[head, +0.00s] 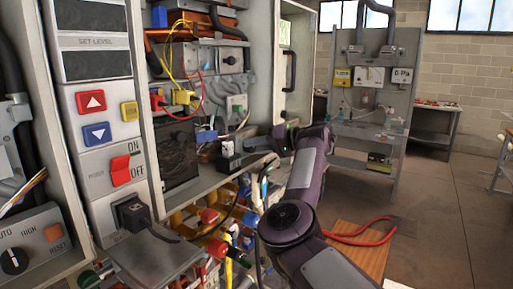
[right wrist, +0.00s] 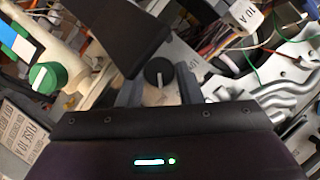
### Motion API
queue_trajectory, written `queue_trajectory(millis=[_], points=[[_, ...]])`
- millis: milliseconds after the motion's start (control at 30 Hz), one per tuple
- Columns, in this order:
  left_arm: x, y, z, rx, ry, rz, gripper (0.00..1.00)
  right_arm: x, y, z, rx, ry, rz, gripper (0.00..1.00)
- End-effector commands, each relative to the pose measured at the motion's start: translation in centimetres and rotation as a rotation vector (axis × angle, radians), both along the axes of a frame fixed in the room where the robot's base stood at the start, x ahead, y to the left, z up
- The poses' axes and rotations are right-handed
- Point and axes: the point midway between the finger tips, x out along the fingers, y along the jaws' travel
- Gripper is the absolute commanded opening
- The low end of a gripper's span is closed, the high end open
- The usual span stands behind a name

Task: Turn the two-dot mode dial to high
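In the right wrist view a round black dial (right wrist: 159,72) with a pale pointer mark sits on a light metal plate. My right gripper (right wrist: 160,90) is open, with one dark finger on each side of the dial; I cannot tell whether they touch it. In the head view my right gripper (head: 252,153) reaches left into the open cabinet, small and partly hidden by my purple arm. Another black dial (head: 14,261) at the lower left has AUTO and HIGH lettering. I cannot make out dot marks on either dial. My left gripper is not in view.
A green knob (right wrist: 45,77) lies left of the gripper in the wrist view. A dark flat part (right wrist: 120,35) is just beyond the fingers. Pipes and wires crowd the cabinet bottom. A red rocker switch (head: 120,170) is on the left panel. Floor at the right is open.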

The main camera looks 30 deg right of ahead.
Motion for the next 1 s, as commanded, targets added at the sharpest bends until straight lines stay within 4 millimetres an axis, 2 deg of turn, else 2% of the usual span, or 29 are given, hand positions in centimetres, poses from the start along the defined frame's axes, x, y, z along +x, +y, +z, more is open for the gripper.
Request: queue_trajectory(millis=[33, 133, 467, 800, 1000], points=[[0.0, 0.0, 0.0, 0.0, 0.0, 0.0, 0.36, 0.0, 0.0, 0.0, 0.0, 0.0, 0.0, 0.39], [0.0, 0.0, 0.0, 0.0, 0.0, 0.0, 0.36, 0.0, 0.0, 0.0, -0.001, -0.001, 0.0, 0.51], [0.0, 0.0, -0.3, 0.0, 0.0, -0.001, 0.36, -0.3, -0.3, 0.0, -0.002, -0.001, -0.001, 0.51], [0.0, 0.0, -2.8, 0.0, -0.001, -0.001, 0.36, -4.3, -3.6, 1.2, -0.003, -0.003, -0.003, 0.51], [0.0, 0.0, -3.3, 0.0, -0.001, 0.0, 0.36, -5.7, -4.6, 1.9, -0.001, -0.001, 0.0, 0.51]])
